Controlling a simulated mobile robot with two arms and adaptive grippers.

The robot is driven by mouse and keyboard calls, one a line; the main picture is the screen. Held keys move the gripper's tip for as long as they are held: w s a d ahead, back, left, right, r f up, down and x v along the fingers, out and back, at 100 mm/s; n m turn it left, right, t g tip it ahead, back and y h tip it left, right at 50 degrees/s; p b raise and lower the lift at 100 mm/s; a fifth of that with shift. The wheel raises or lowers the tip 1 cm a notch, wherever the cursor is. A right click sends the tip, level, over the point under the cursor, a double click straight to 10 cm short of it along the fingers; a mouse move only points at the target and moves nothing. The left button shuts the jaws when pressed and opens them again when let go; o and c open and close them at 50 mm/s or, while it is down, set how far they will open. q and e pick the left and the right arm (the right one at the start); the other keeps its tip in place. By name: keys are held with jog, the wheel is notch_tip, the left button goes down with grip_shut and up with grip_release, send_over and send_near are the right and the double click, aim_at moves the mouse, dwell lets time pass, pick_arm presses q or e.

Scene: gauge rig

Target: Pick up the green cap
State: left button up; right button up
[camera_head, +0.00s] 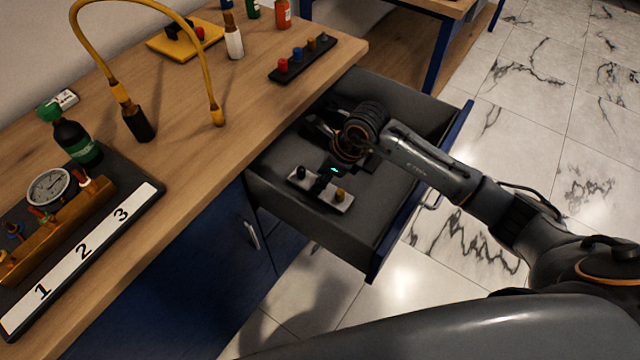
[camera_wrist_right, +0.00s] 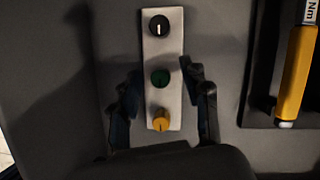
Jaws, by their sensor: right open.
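The green cap (camera_wrist_right: 160,77) sits in the middle of a pale plate (camera_wrist_right: 162,45) inside the open drawer, between a black cap (camera_wrist_right: 159,26) and a yellow cap (camera_wrist_right: 160,119). In the right wrist view my right gripper (camera_wrist_right: 163,74) is open, one finger on each side of the plate, with the green cap between the fingers. No contact with the cap can be seen. In the head view my right gripper (camera_head: 325,178) is over the plate and hides the green cap; the black cap (camera_head: 301,172) and yellow cap (camera_head: 340,195) show beside it. My left gripper is not in view.
A yellow-handled tool marked Nm (camera_wrist_right: 297,70) lies in a dark holder to the right in the wrist view. The drawer front (camera_head: 421,190) and side walls surround the plate. The wooden bench (camera_head: 185,155) holds a gauge rig (camera_head: 48,186), a bottle and a yellow hose.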

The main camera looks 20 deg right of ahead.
jog(key=c, duration=0.9)
jog(key=shift+r, duration=0.2)
